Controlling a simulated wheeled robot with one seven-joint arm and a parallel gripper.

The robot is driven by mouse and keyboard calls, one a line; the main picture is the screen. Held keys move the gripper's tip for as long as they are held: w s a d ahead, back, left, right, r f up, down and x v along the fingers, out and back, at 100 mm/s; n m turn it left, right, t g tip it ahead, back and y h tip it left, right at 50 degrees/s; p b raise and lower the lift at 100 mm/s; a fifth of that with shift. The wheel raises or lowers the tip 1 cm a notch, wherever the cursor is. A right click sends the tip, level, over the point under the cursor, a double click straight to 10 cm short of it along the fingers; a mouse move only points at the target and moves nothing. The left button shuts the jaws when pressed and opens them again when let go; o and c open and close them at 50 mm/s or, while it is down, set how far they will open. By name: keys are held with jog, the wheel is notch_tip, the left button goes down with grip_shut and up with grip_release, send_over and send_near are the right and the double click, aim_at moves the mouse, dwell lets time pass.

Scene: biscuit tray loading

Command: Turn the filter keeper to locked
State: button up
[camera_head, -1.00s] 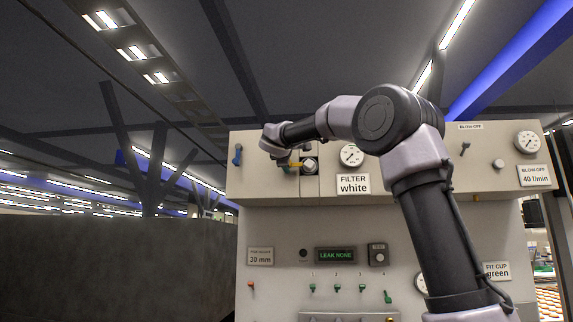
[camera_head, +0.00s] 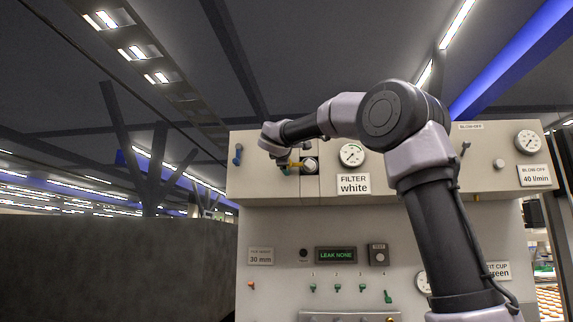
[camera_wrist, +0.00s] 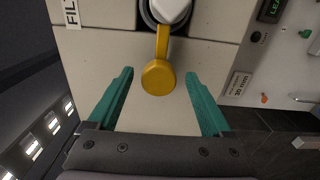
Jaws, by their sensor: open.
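The filter keeper is a yellow lever with a round end (camera_wrist: 158,77), joined by a narrow stem to a dark ring around a white filter (camera_wrist: 170,10) at the top of the wrist view. In the head view the keeper (camera_head: 294,165) is small, sticking out left of the white filter (camera_head: 310,165). My gripper (camera_wrist: 160,82) has its two teal fingers apart, one on each side of the round end, with a gap on both sides. In the head view my gripper (camera_head: 283,158) is small and partly hidden beside the keeper.
The panel carries a "FILTER white" label (camera_head: 353,184), a gauge (camera_head: 352,154) and a blue lever (camera_head: 238,154) left of the keeper. Below are a "LEAK NONE" display (camera_head: 336,255) and several small green levers. A dark wall (camera_head: 110,265) stands at left.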

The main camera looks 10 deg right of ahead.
jog(key=v, duration=0.9)
jog(key=shift+s, duration=0.3)
jog(key=s+d+f+m+g+y, duration=0.1)
jog(key=s+d+f+m+g, duration=0.45)
jog(key=f, duration=0.55)
jog(key=s+d+f+m+g+y, duration=0.1)
jog(key=s+d+f+m+g, duration=0.15)
jog(key=s+d+f, duration=0.5)
jog(key=s+a+f+m+g+y, duration=0.1)
jog(key=s+a+f+m+y, duration=0.1)
jog(key=s+f+m, duration=0.3)
jog(key=s+a+f+m+g+y, duration=0.1)
jog(key=s+f+m, duration=0.4)
jog(key=s+f, duration=0.6)
notch_tip(320, 180, down, 5)
jog(key=a+y, duration=0.1)
jog(key=y, duration=0.1)
jog(key=shift+s+r+m+y, duration=0.2)
jog(key=shift+m+y, duration=0.1)
jog(key=shift+m, duration=0.1)
jog(key=shift+a, duration=0.1)
